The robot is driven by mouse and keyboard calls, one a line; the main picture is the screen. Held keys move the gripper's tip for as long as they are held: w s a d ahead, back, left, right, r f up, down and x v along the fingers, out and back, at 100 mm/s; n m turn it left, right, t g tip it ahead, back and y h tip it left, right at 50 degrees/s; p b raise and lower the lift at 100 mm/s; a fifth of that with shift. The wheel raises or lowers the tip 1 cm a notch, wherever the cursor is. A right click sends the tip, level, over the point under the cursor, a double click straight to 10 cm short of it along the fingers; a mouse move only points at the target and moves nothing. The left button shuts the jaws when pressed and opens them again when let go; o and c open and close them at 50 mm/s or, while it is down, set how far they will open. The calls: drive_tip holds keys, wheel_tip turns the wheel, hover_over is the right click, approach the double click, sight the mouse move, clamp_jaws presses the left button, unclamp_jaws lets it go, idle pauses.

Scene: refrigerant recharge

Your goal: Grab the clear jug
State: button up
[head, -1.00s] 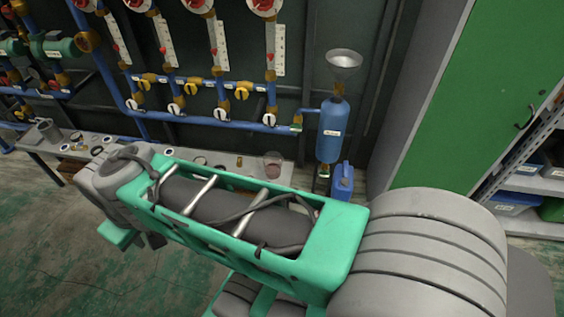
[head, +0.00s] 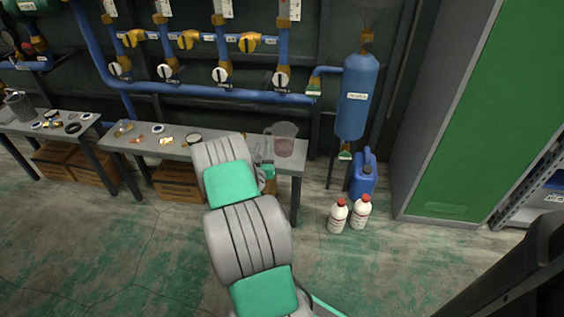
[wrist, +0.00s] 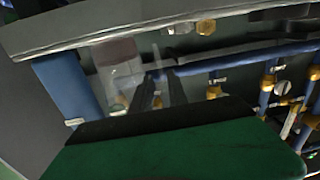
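The clear jug (head: 284,140) stands upright near the right end of the grey bench, with a little pinkish liquid in it and its handle facing left. It also shows in the wrist view (wrist: 118,62), where the picture is upside down. My gripper (head: 262,157) is just left of the jug, partly hidden by my arm. In the wrist view, my gripper's two dark fingers (wrist: 160,88) stand apart, beside the jug on its handle side. They do not hold the jug; whether they touch the handle is unclear.
The bench (head: 300,160) also holds small fittings and rings at its left. A blue cylinder (head: 357,98) stands right of the jug. A blue canister (head: 363,175) and two white bottles (head: 339,215) with red caps stand on the floor. Pipes with valves run behind the bench.

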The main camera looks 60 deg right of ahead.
sight(265, 140)
drive_tip(key=shift+d+f, duration=0.4)
drive_tip(key=shift+f, duration=0.25)
drive_tip(key=x, duration=0.7)
drive_tip(key=shift+w+a+b, duration=0.1)
drive_tip(key=shift+b, duration=0.3)
drive_tip(key=shift+r, duration=0.1)
drive_tip(key=shift+c, duration=0.4)
clamp_jaws()
